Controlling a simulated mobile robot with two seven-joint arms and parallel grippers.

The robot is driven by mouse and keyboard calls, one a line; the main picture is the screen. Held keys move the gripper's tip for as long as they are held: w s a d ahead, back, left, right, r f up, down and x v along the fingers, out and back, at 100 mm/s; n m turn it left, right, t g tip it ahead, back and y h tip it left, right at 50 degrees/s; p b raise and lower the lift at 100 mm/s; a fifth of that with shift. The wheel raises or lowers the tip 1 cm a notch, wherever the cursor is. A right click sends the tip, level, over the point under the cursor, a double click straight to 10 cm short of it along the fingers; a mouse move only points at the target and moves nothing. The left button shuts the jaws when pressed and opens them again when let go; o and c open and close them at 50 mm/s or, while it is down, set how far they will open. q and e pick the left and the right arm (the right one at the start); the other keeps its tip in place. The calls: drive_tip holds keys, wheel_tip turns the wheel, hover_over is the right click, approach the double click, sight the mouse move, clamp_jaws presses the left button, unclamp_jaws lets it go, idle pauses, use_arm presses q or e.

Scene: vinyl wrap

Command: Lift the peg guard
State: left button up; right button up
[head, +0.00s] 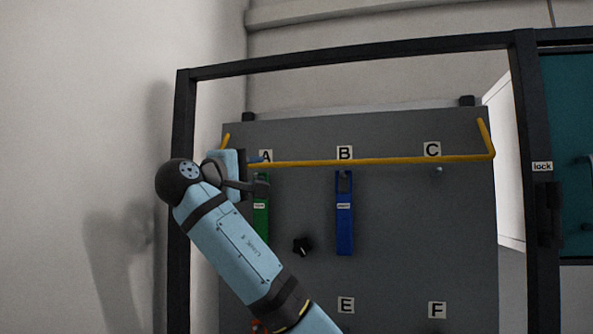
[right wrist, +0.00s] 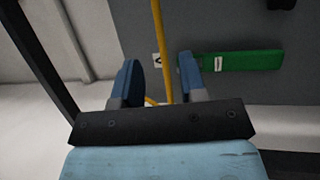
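The peg guard is a yellow bar (head: 380,161) across the grey peg board, with bent arms at both ends. It runs just in front of labels A, B and C. My right gripper (head: 260,168) is at the bar's left end, by label A. In the right wrist view, its blue fingers (right wrist: 159,78) are spread apart, and the yellow bar (right wrist: 160,40) runs through the gap between them. Whether either finger touches the bar cannot be told. The bar's left corner is partly hidden by my gripper. My left gripper is not in view.
A green strip (head: 261,215) hangs under A, partly behind my arm, and a blue strip (head: 344,220) under B. The peg under C (head: 439,169) is bare. A black knob (head: 303,246) is on the board. A dark frame (head: 350,58) surrounds it; a white wall (head: 90,120) is left.

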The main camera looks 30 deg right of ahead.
sight(294, 165)
drive_tip(key=p+x, duration=0.1)
drive_tip(key=x, duration=0.3)
drive_tip(key=p+x, duration=0.2)
drive_tip(key=x, duration=0.2)
drive_tip(key=p+x, duration=0.1)
drive_tip(key=x, duration=0.3)
drive_tip(key=shift+s+d+r+p, duration=0.1)
drive_tip(key=shift+d+r+p, duration=0.2)
drive_tip(key=shift+r, duration=0.1)
drive_tip(key=shift+w+d, duration=0.2)
drive_tip(key=shift+d, duration=0.5)
drive_tip(key=shift+c, duration=0.5)
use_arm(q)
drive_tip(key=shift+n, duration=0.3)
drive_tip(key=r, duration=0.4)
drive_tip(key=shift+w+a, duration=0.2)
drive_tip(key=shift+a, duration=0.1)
use_arm(e)
clamp_jaws()
